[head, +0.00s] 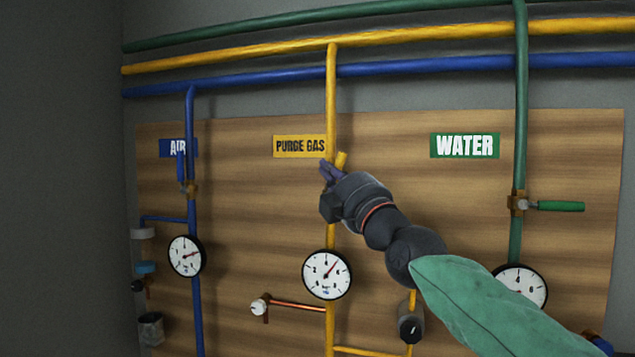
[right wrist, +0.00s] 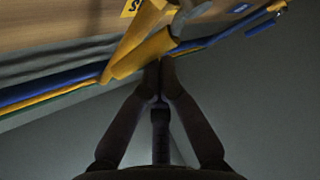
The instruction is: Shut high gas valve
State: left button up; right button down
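The yellow purge gas pipe (head: 331,95) runs down the wooden panel beside the PURGE GAS sign. A short yellow valve handle (head: 341,160) shows at the pipe, pointing up and slightly right; the valve body is hidden behind my right gripper. My right gripper (head: 327,170) is at this handle, its fingertips beside or against it. In the right wrist view the fingers (right wrist: 160,67) meet at their tips, with the yellow handle (right wrist: 142,54) just beyond them. I see nothing clearly held between them; contact is hard to tell. My left gripper is out of view.
A blue air pipe (head: 191,230) with a blue valve handle (head: 181,166) is at left. A green water pipe (head: 520,100) with a green handle (head: 560,206) pointing right is at right. A gauge (head: 327,275) sits below my right gripper. The wooden panel (head: 245,200) is behind.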

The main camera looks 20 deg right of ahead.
jog(key=d+f+m+h+b, duration=0.1)
jog(key=m+h+b, duration=0.2)
jog(key=m+h, duration=0.3)
jog(key=s+d+f+m+t+h+b, duration=0.1)
jog(key=f+m+h+b, duration=0.1)
jog(key=m+h, duration=0.3)
jog(key=s+d+f+m+t+h+b, duration=0.1)
jog(key=m+h+b, duration=0.3)
jog(key=m, duration=0.5)
jog(key=shift+f+h, duration=0.15)
jog(key=shift+h, duration=1.15)
jog(key=shift+s+f, duration=0.1)
jog(key=shift+d, duration=0.1)
